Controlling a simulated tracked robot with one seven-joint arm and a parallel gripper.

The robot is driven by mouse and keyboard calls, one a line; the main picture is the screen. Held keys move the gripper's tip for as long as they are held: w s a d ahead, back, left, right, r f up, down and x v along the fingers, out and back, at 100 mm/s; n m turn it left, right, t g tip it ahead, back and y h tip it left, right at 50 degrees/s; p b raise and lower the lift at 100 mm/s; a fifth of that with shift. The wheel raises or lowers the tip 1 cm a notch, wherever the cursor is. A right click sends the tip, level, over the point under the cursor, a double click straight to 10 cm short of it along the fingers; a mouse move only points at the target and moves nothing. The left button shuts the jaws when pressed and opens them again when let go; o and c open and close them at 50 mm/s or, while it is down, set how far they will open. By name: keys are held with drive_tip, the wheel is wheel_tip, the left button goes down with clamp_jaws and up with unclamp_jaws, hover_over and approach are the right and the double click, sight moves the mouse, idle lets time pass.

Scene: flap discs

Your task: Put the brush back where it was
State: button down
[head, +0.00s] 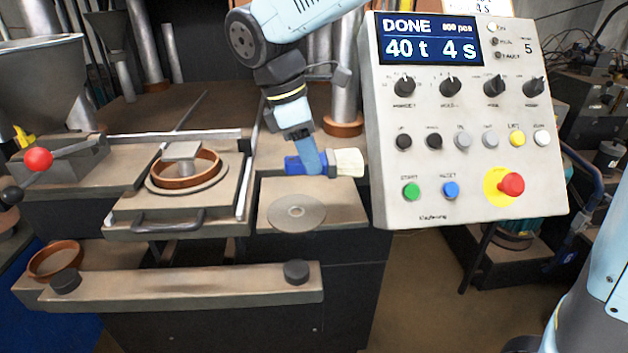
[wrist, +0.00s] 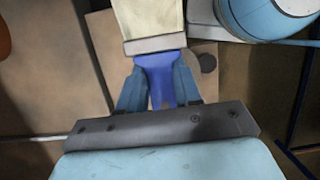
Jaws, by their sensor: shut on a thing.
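The brush has a blue handle and pale cream bristles (head: 349,163). In the head view it lies sideways, bristles to the right, at the back of the small brown plate. My gripper (head: 310,163) comes down from above and is shut on the blue handle. In the wrist view the bristles (wrist: 151,18) point away from the jaws, and the handle sits between both fingers of my gripper (wrist: 158,72). I cannot tell whether the brush touches the surface below it.
A flat grey disc (head: 297,212) lies on the small plate (head: 340,214) in front of the brush. The control panel (head: 465,140) stands close on the right. A press fixture with an orange-brown ring (head: 185,169) is on the left. A bar with black knobs (head: 180,287) is in front.

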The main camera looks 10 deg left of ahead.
drive_tip(key=w+f, duration=0.2)
drive_tip(key=f, duration=0.1)
drive_tip(key=w+f, duration=0.1)
drive_tip(key=shift+w+d+f, duration=0.3)
drive_tip(key=shift+w+f, duration=0.05)
drive_tip(key=shift+f, duration=0.05)
drive_tip(key=shift+w+f, duration=0.15)
drive_tip(key=shift+f, duration=0.75)
drive_tip(key=shift+w+f, duration=0.1)
drive_tip(key=shift+f, duration=0.8)
drive_tip(key=c, duration=0.8)
unclamp_jaws()
drive_tip(key=v, duration=1.2)
